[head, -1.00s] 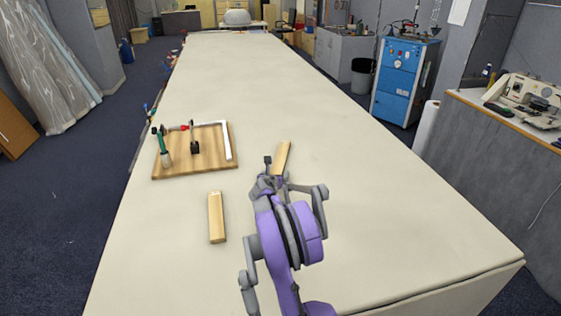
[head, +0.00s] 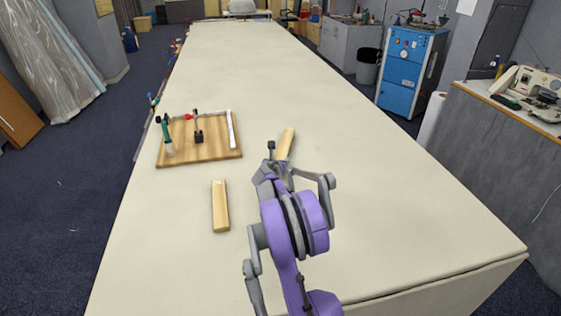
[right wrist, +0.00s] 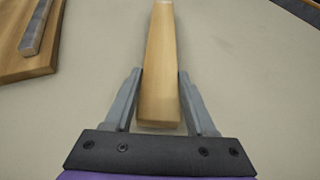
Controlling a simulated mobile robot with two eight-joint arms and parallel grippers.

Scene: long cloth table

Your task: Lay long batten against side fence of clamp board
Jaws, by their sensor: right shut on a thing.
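The clamp board (head: 212,152) is a brown wooden square on the table at the left. A pale side fence (head: 232,130) runs along its right edge. Its corner also shows in the right wrist view (right wrist: 22,66), with the fence (right wrist: 36,25) on it. My right gripper (head: 279,166) is right of the board and shut on a pale wooden batten (head: 287,140). In the right wrist view the batten (right wrist: 160,62) lies lengthwise between the two fingers, its near end toward the palm. I cannot tell whether it is lifted. My left gripper is out of view.
A second wooden batten (head: 220,206) lies on the table in front of the board. A green-handled clamp (head: 167,134), a red-tipped clamp (head: 188,117) and a dark clamp (head: 198,132) stand on the board. The long cloth table (head: 350,160) is clear behind and to the right.

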